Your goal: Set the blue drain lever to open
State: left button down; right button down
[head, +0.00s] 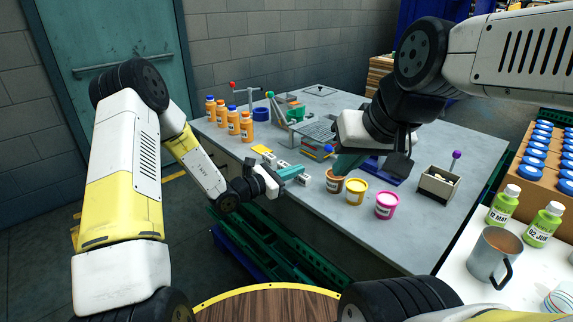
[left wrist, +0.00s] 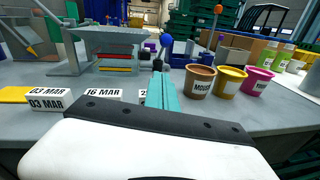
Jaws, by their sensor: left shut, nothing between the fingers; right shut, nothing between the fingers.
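The blue drain lever shows as a blue ball (head: 329,149) beside the grey rack in the head view. In the left wrist view the blue ball (left wrist: 166,42) tops a short dark stem, beyond the fingertips; I cannot tell its set position. My left gripper (head: 302,170) is shut and empty, its teal fingers low over the table's near edge, left of and nearer than the lever. Its fingers also show in the left wrist view (left wrist: 161,92), pointing toward the lever, apart from it. My right gripper (head: 337,171) is shut and empty, just right of the lever, above the brown cup.
Brown (head: 334,184), yellow (head: 356,192) and pink (head: 386,206) cups stand right of the lever. Date blocks (left wrist: 50,98) sit by my left gripper. A grey rack (head: 312,132) stands behind. A purple-topped lever box (head: 438,184) is further right.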

pick_arm(q)
jog(key=x, duration=0.6)
jog(key=shift+s, duration=0.1)
jog(key=shift+w+d+r, duration=0.15)
jog(key=shift+d+r, duration=0.2)
jog(key=shift+r, duration=0.15)
jog(key=shift+w+d+r, duration=0.15)
jog(key=shift+d+r, duration=0.2)
jog(key=shift+r, duration=0.1)
jog(key=shift+w+d+r, duration=0.25)
jog(key=shift+d+r, duration=0.15)
jog(key=shift+d, duration=0.05)
jog(key=shift+w+d+r, duration=0.1)
jog(key=shift+d+r, duration=0.15)
jog(key=shift+r, duration=0.2)
jog(key=shift+w+d+r, duration=0.15)
jog(key=shift+d+r, duration=0.05)
jog(key=shift+r, duration=0.2)
